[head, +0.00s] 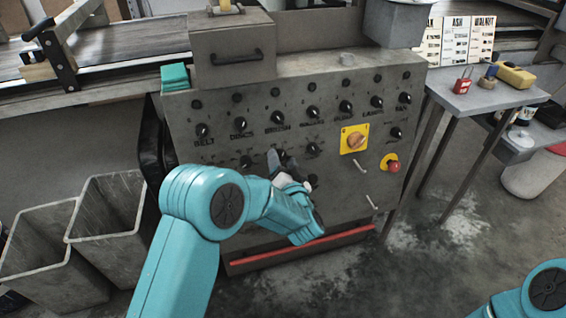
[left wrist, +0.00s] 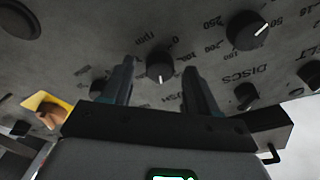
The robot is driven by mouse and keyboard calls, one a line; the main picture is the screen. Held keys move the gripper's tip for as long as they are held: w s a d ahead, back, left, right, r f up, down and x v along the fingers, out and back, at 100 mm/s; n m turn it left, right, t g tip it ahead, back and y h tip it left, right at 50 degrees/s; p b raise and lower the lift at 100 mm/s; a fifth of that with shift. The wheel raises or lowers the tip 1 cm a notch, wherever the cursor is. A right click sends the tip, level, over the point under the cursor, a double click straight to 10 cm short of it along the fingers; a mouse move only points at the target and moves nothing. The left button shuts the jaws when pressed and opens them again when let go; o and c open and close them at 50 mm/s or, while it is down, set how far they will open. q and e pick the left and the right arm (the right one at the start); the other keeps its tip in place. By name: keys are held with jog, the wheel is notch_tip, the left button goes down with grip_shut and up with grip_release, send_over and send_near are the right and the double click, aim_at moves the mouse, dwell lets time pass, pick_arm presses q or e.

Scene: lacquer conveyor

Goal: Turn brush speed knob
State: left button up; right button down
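The control panel (head: 222,150) has an upper and a lower row of black knobs. In the left wrist view a black knob (left wrist: 160,65) with a white pointer stands beside rpm numbers. The partly hidden label by it ends in "SH". In the head view this is the lower knob (head: 281,154) under the BRUSH label, partly covered by my gripper. My left gripper (head: 290,168) is at the panel, also seen in the left wrist view (left wrist: 159,72). Its dark fingers are open, one on each side of the knob with gaps visible. My right gripper is out of view.
The DISCS column's lower knob (left wrist: 247,30) is close beside my fingers. A yellow rotary switch (head: 354,139) and a red button (head: 392,165) sit farther right on the panel. Grey bins (head: 108,205) stand at left, a side table (head: 490,98) at right.

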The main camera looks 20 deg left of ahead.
pick_arm(q)
jog(key=c, duration=1)
jog(key=shift+f, duration=0.1)
